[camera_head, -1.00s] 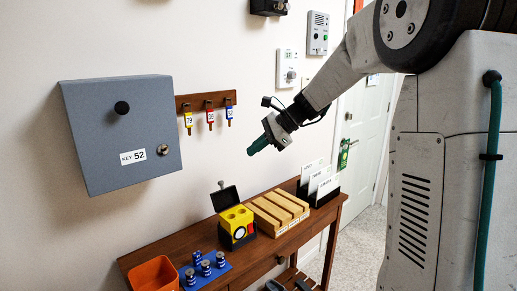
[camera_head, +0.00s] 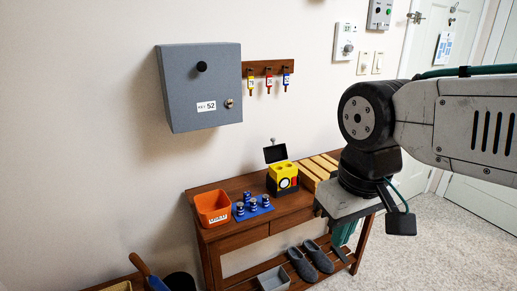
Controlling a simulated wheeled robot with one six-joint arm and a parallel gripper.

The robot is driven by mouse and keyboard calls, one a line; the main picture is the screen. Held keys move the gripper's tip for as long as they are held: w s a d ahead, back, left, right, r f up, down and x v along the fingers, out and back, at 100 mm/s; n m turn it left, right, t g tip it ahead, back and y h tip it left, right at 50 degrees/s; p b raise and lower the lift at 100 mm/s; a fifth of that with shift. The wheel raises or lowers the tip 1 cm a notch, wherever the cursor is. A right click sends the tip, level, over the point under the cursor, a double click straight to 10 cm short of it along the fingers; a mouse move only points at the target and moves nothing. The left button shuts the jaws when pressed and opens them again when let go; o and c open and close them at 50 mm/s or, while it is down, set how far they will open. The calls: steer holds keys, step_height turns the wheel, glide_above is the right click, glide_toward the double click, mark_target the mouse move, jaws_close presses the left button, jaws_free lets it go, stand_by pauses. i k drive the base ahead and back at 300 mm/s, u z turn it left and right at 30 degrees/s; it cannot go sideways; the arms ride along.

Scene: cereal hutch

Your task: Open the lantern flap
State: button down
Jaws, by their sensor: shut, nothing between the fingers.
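The yellow lantern (camera_head: 282,176) stands on the wooden table, with round openings in its top and a round lens on its front. Its black flap (camera_head: 275,154) stands raised at the back of the body, with a small knob at its upper edge. My gripper (camera_head: 343,236) points down to the right of the lantern, in front of the table's right part and apart from the lantern. Its green fingers are shut and empty, partly hidden behind my wrist.
Several blue batteries (camera_head: 253,203) stand on a blue mat left of the lantern, beside an orange bin (camera_head: 212,208). A grey key box (camera_head: 200,88) and a key rack (camera_head: 268,68) hang above. Slippers (camera_head: 310,262) lie on the lower shelf.

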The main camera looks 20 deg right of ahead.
mark_target(274, 153)
steer(key=u, duration=0.4)
steer(key=k, duration=0.9)
steer(key=z, duration=0.35)
steer(key=i, duration=1.95)
steer(key=u, duration=0.55)
